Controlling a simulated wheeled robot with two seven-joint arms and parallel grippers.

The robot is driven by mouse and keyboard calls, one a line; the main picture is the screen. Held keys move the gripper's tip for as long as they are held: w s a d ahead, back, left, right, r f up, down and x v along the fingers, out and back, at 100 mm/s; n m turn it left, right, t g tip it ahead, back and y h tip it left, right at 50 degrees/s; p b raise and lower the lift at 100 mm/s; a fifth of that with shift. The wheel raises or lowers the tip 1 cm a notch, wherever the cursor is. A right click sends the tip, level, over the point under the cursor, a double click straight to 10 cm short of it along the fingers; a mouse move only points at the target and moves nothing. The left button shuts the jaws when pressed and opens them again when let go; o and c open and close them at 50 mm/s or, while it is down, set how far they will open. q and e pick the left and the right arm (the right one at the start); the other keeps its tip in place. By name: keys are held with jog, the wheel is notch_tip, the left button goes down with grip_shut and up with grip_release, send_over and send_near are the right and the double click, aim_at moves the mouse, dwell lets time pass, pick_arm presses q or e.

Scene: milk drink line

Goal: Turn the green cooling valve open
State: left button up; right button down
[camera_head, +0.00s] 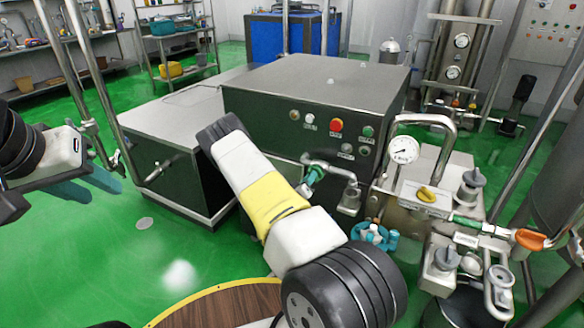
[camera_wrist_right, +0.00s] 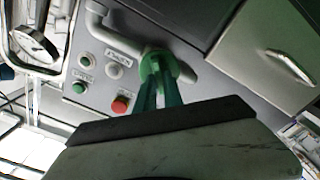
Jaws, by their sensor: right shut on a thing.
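The green cooling valve (camera_head: 314,176) sits on a bent metal pipe at the lower front of the dark machine, beside my right arm. In the right wrist view the green valve (camera_wrist_right: 157,66) is at the upper middle on its pipe. My right gripper (camera_wrist_right: 160,84) has its teal fingers shut on the valve's handle. In the head view my right arm mostly hides this gripper. The exact turn of the handle is hard to tell. My left gripper (camera_head: 88,185) is at the far left over the floor, its teal fingers apart and empty.
The machine's panel has a red button (camera_head: 336,126) and several smaller ones. To the right are a round gauge (camera_head: 403,150), a yellow-handled valve (camera_head: 427,193), an orange handle (camera_head: 530,238) and pipes standing close together. Green floor (camera_head: 90,255) is free at the left.

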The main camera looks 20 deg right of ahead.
jog(key=shift+a+f+n, duration=0.1)
jog(key=shift+f+n, duration=0.05)
jog(key=shift+n, duration=2.25)
jog(key=shift+f+n, duration=0.1)
jog(key=shift+n, duration=2.3)
jog(key=c, duration=1.5)
grip_release()
jog(key=shift+o, duration=0.2)
jog(key=v, duration=0.7)
jog(key=shift+s+a, duration=0.2)
jog(key=shift+a, duration=0.1)
jog(key=shift+w, duration=0.1)
